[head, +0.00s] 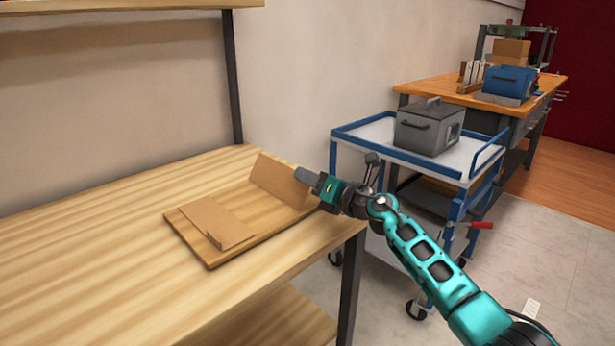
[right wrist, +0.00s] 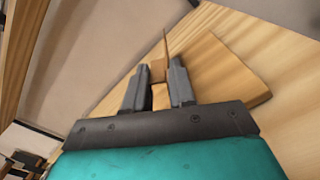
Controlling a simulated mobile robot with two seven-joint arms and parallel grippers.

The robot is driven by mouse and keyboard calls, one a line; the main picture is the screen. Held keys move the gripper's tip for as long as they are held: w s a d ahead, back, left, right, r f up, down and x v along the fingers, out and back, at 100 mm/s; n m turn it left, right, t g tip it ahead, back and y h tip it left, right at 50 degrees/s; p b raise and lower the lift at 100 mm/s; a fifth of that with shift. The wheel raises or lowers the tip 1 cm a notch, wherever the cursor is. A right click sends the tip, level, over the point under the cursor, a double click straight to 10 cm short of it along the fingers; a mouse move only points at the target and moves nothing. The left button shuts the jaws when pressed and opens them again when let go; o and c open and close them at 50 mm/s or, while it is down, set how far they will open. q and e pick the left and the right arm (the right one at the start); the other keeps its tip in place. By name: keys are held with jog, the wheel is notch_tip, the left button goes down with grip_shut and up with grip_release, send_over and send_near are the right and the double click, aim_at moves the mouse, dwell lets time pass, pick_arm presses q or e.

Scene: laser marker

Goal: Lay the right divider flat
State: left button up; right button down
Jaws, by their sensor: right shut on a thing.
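The right divider (head: 278,180) is a brown panel standing up at a tilt on the right end of a flat wooden board (head: 262,228) on the table. My right gripper (head: 306,178) is at its right edge, shut on it. In the right wrist view, the divider (right wrist: 159,68) shows as a thin upright panel between the two fingertips (right wrist: 160,84). Another brown panel (head: 215,222) lies flat on the left part of the board. The fingers hide part of the divider's edge. My left gripper is not in view.
The wooden table (head: 110,250) is bare left of the board. Its right edge runs close under my right arm. A blue-framed cart (head: 375,140) with a grey box (head: 428,130) stands to the right. A workbench (head: 440,88) with a blue box (head: 508,82) is farther back.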

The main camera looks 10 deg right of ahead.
dwell(0.4)
jog(key=c, duration=1.1)
grip_release()
jog(key=shift+o, duration=0.2)
jog(key=shift+s+d+p, duration=0.3)
jog(key=shift+s+d, duration=0.05)
jog(key=p+v, duration=0.3)
jog(key=v, duration=0.9)
jog(key=shift+a, duration=0.1)
